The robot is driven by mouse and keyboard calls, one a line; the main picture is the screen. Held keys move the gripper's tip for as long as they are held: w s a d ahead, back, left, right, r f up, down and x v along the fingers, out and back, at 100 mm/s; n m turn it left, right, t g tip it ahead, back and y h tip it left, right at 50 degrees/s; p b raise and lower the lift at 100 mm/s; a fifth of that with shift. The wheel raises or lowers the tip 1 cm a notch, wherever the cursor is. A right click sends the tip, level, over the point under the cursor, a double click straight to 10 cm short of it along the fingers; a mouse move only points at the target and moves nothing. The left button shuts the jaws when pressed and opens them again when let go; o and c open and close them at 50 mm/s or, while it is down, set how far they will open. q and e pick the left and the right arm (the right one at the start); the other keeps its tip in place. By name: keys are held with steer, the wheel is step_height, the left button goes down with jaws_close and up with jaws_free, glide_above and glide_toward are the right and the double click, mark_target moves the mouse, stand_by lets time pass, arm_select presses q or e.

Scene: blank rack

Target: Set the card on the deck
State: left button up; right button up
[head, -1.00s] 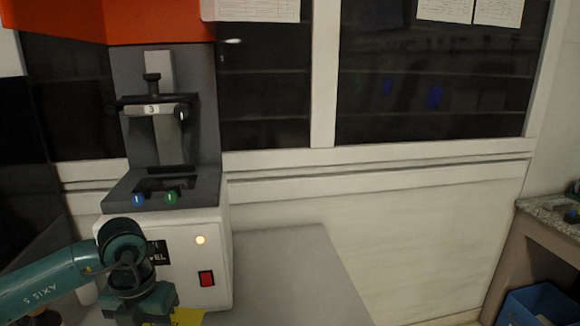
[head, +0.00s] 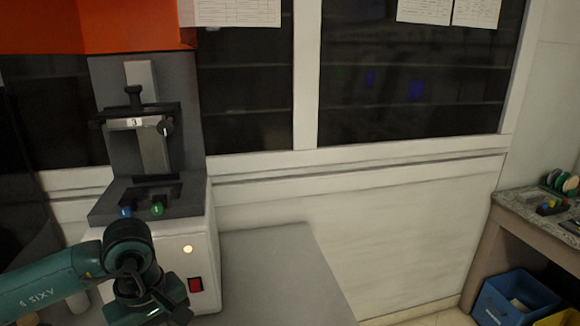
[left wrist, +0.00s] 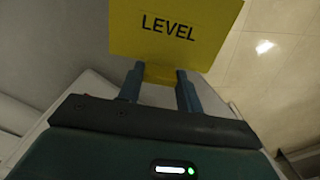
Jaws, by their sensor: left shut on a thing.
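A yellow card (left wrist: 175,28) printed "LEVEL" is held by my left gripper (left wrist: 160,76) in the left wrist view. The two blue fingers close on the narrow tab at the card's lower edge. In the head view my left gripper (head: 160,304) is low at the left, in front of the white base of a machine, and the card cannot be seen there. The machine's dark grey top (head: 185,203), which may be the deck, is behind and above the gripper. My right gripper is not in view.
The machine has a clamp marked 3 (head: 135,122), a blue knob (head: 124,211), a green knob (head: 157,208) and a red switch (head: 195,285). A clear grey tabletop (head: 280,275) lies right of it. A stone-topped bench (head: 535,212) and blue bin (head: 515,298) stand far right.

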arm_select(q)
steer(key=m, duration=0.2)
steer(key=r+m, duration=0.1)
steer(key=m, duration=0.1)
steer(key=d+m+p, duration=0.1)
steer(key=m, duration=0.1)
steer(key=shift+s+d+r, duration=0.1)
steer(key=shift+s+r, duration=0.15)
steer(key=shift+s, duration=0.15)
steer(key=m, duration=0.3)
steer(key=shift+s+d+r, duration=0.15)
steer(key=shift+d, duration=0.05)
